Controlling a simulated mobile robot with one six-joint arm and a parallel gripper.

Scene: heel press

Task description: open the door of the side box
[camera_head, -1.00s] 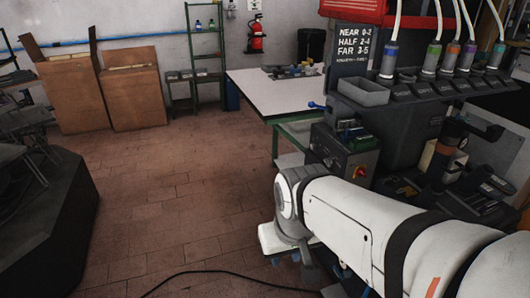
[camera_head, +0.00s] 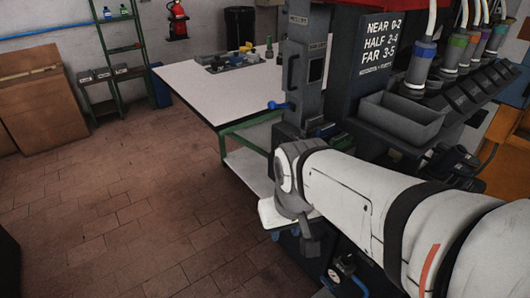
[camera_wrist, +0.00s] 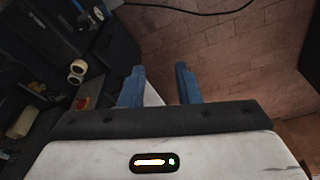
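A tall dark grey box (camera_head: 303,75) with a small dark panel stands on the machine's side, in the upper middle of the head view. A blue-knobbed lever (camera_head: 280,106) sticks out to its left. I cannot tell for certain whether this is the side box, and no door is clearly seen open. My gripper is largely hidden behind my wrist in the head view. In the wrist view my gripper (camera_wrist: 160,86) shows two blue fingers apart, with nothing between them but a pale patch and floor behind. It appears lower than the grey box and apart from it.
A white-topped table (camera_head: 205,92) with a grey tray stands behind the machine. A grey bin (camera_head: 402,118) and several hoses are at the right. A red knob (camera_wrist: 83,102) shows in the wrist view. The brick floor (camera_head: 120,215) at left is free.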

